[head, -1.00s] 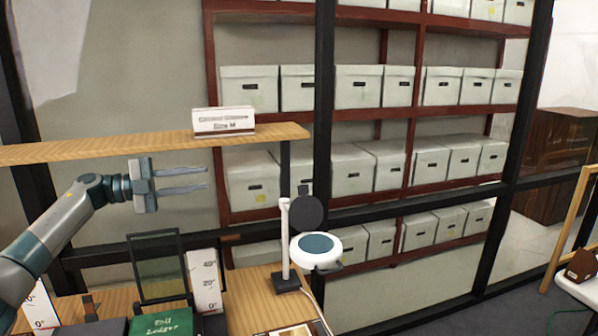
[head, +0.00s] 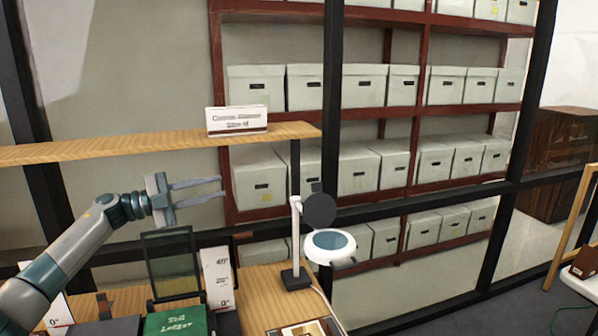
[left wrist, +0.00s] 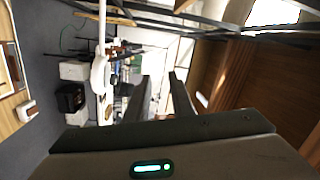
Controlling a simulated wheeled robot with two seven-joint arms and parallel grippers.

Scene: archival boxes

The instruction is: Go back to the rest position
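My left gripper (head: 197,191) is raised at the left of the head view, above the desk and below the wooden shelf. Its two fingers point right and stand apart with nothing between them. In the left wrist view the fingers (left wrist: 160,95) also show spread with a gap between them. My right gripper is not in either view.
A wooden shelf (head: 100,151) holds a white box (head: 237,121). On the desk (head: 255,285) stand a magnifier lamp (head: 330,241), a dark glass frame (head: 171,264), scale cards (head: 217,278) and a green ledger (head: 175,323). Racks of archival boxes (head: 364,85) stand behind.

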